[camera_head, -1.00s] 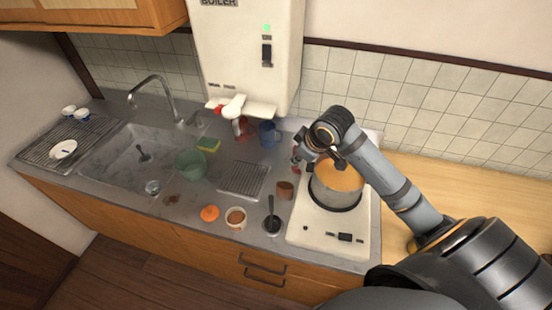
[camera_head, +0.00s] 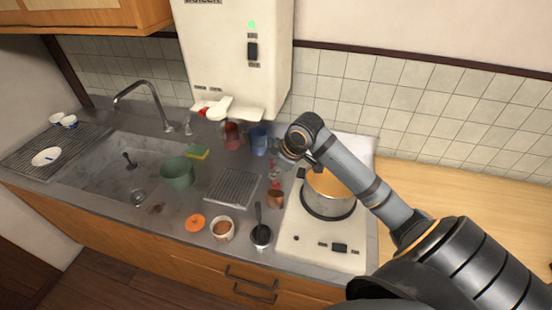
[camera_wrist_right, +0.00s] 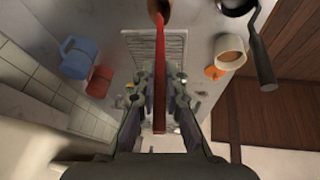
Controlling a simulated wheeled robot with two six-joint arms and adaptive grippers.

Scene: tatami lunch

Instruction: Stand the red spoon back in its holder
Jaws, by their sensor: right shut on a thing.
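My right gripper (camera_head: 280,158) is shut on the red spoon (camera_head: 275,184), above the counter just left of the pot. In the right wrist view the spoon (camera_wrist_right: 160,75) runs between the fingers (camera_wrist_right: 160,88) as a long red strip. The brown holder (camera_head: 275,200) stands on the counter directly below the gripper. In the wrist view the spoon's far end overlaps the holder (camera_wrist_right: 166,8) at the top edge. I cannot tell whether the spoon's end is inside it or only above it. My left gripper is not in view.
The pot (camera_head: 328,205) on the white stove (camera_head: 300,235) is close right of the holder. A red mug (camera_head: 231,135) and blue mug (camera_head: 259,140) stand behind, below the boiler (camera_head: 240,60).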

